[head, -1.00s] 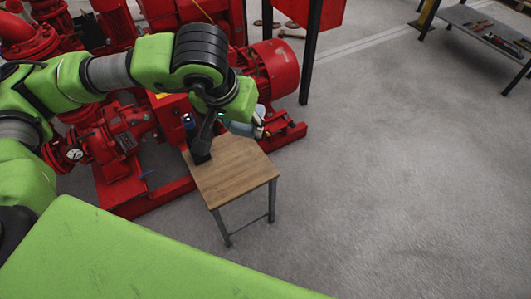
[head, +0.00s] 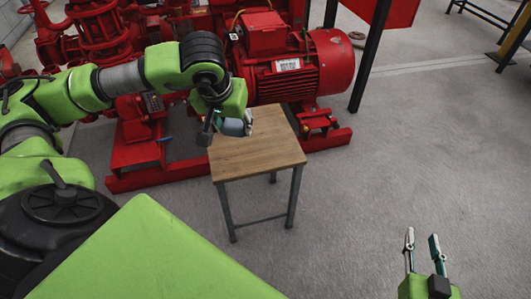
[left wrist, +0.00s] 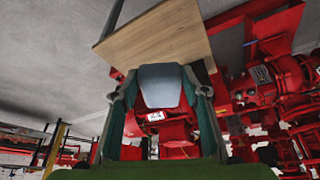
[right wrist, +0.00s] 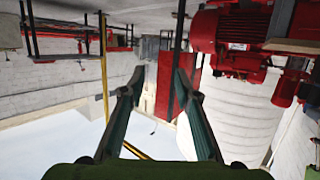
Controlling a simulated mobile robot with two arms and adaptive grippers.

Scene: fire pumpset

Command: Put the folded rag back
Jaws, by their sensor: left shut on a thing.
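The folded rag (head: 233,127) is a blue-grey bundle held in my left gripper (head: 239,123). In the head view it shows over the back left part of the small wooden table (head: 262,154). I cannot tell whether it touches the top. In the left wrist view the rag (left wrist: 160,86) sits between the two fingers, with the wooden top (left wrist: 155,38) behind it. My right gripper (head: 422,243) is at the lower right of the head view, away from the table. Its fingers are apart and empty, as the right wrist view (right wrist: 156,85) also shows.
A red pumpset with a large motor (head: 290,68) stands close behind the table. A black post (head: 370,55) rises right of the motor. The grey floor (head: 430,150) to the right of the table is clear.

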